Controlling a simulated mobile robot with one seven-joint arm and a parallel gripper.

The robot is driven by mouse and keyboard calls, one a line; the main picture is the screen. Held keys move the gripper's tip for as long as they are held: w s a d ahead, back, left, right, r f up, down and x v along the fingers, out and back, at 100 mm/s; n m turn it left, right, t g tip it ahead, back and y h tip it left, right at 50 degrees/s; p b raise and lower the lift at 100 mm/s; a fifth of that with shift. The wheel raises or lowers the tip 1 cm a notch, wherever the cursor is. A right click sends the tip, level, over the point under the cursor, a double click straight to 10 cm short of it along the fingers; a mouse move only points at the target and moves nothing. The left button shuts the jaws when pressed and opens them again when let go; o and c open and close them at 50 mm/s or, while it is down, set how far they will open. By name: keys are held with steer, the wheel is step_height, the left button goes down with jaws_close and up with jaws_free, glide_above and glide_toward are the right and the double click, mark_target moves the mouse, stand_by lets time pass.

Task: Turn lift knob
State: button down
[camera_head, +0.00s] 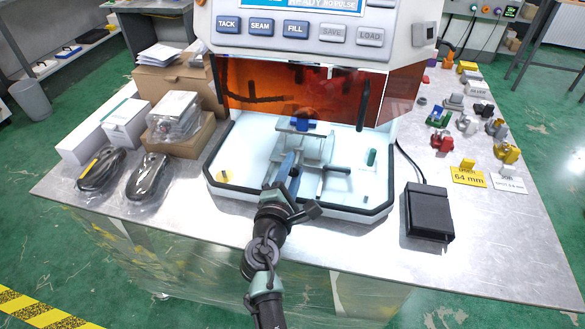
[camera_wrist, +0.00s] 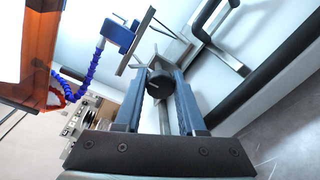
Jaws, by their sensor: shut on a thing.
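The lift knob (camera_wrist: 160,84), round and black with a pale mark on its face, shows in the wrist view between the two blue fingers of my gripper (camera_wrist: 160,76). My gripper is shut on it, one finger on each side. In the head view my gripper (camera_head: 290,170) reaches into the white machine bay, at the front of the grey lift stage (camera_head: 318,150). The knob is hidden there behind the fingers. I cannot tell how far the knob is turned.
An orange shield (camera_head: 250,85) hangs above the bay, and a black-edged front rim (camera_head: 340,208) lies below it. A black bar handle (camera_wrist: 212,22) is close to the fingers. A black pedal (camera_head: 428,212) stands right; bagged cables (camera_head: 148,178) and boxes stand left.

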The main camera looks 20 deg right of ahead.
steer(key=c, duration=0.5)
jaws_free()
steer(key=f+v, duration=0.1)
steer(key=v, duration=1.2)
steer(key=shift+r+p, duration=0.35)
steer(key=shift+r, duration=0.1)
